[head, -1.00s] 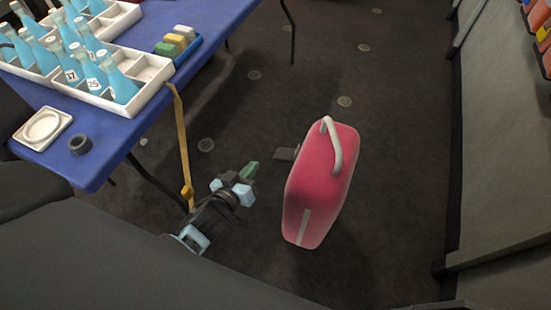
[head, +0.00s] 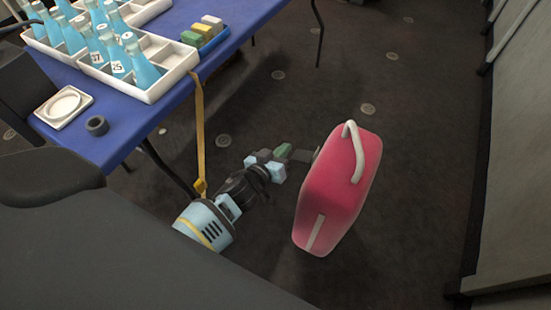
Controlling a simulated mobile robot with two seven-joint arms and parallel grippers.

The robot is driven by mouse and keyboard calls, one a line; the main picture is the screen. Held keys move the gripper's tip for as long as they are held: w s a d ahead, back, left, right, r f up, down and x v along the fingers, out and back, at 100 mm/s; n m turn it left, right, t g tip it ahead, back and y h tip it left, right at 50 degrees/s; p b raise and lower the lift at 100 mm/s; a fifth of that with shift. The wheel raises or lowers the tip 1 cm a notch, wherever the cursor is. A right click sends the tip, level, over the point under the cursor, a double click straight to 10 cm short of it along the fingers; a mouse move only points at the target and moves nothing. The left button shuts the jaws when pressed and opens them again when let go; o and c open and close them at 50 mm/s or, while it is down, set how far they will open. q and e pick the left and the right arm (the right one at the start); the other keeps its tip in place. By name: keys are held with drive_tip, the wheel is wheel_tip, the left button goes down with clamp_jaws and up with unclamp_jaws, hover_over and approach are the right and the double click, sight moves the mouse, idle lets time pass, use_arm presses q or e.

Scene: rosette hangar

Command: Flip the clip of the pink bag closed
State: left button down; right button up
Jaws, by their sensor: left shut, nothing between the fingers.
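The pink bag (head: 345,190) stands upright on the dark floor, with a white handle (head: 355,152) on top and a pale strip down its near side. A dark grey clip (head: 303,155) sticks out from the bag's left side, so it stands open. My left gripper (head: 285,152) is shut and empty, left of the bag. Its green-tipped end is right beside the clip; I cannot tell whether they touch. My right gripper is not in view.
A blue table (head: 135,130) at the upper left bears white crates of blue bottles (head: 110,52). A yellow strap (head: 199,140) hangs from its edge near my left arm. A grey wall unit (head: 515,190) stands at the right. The floor around the bag is mostly clear.

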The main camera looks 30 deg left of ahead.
sight(291, 159)
use_arm(q)
drive_tip(key=w+f+b, duration=0.1)
drive_tip(key=d+f+b, duration=0.1)
drive_tip(key=f, duration=0.1)
drive_tip(key=w+f+b, duration=0.1)
drive_tip(key=shift+w+d+f, duration=0.2)
drive_tip(key=shift+w+d, duration=0.1)
drive_tip(key=shift+d, duration=0.1)
drive_tip(key=shift+f+n, duration=0.2)
drive_tip(key=shift+n, duration=0.1)
idle(0.3)
